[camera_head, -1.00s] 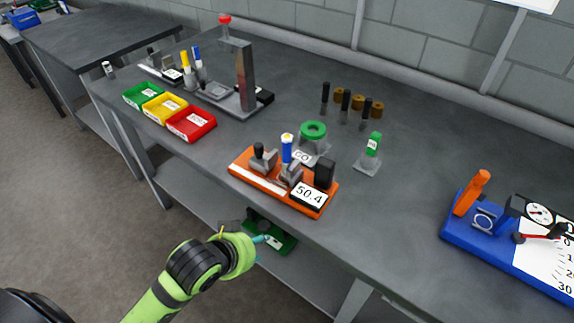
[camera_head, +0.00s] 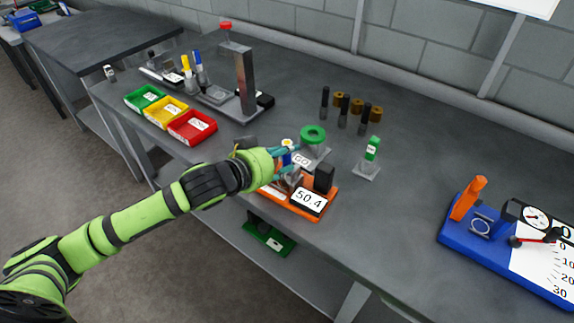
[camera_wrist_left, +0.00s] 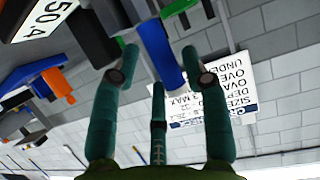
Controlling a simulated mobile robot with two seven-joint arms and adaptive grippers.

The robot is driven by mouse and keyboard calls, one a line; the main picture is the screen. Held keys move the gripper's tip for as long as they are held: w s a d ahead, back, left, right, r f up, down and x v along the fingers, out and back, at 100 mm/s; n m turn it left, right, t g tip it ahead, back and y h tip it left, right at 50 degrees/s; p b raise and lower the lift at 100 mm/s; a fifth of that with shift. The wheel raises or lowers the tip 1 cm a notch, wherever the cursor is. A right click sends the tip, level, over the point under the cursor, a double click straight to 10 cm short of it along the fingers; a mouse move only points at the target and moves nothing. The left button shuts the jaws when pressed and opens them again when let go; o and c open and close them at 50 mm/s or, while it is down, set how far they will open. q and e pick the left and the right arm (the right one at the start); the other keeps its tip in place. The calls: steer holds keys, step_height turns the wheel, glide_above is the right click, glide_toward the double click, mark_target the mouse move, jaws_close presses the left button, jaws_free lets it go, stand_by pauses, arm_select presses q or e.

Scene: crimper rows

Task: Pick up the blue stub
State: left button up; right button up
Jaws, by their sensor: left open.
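The blue stub (camera_head: 287,146) stands upright with a pale top in the orange fixture (camera_head: 327,207), which has a display reading 50.4. My left gripper (camera_head: 289,160) is open at the stub, and its green hand covers the left part of the fixture. In the left wrist view the stub (camera_wrist_left: 158,50) lies between the spread teal fingers (camera_wrist_left: 160,62). A small gap shows on the sides; whether a finger touches it I cannot tell. My right gripper is not in view.
A green ring on a stand (camera_head: 313,134) is close behind the fingers. A green-topped gauge (camera_head: 371,149) stands to the right. Red (camera_head: 192,127), yellow and green trays lie left. A blue fixture (camera_head: 466,225) is at far right. Bench between is clear.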

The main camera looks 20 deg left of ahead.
arm_select(q)
steer(key=shift+x, duration=1.2)
steer(key=shift+s, duration=0.1)
jaws_close()
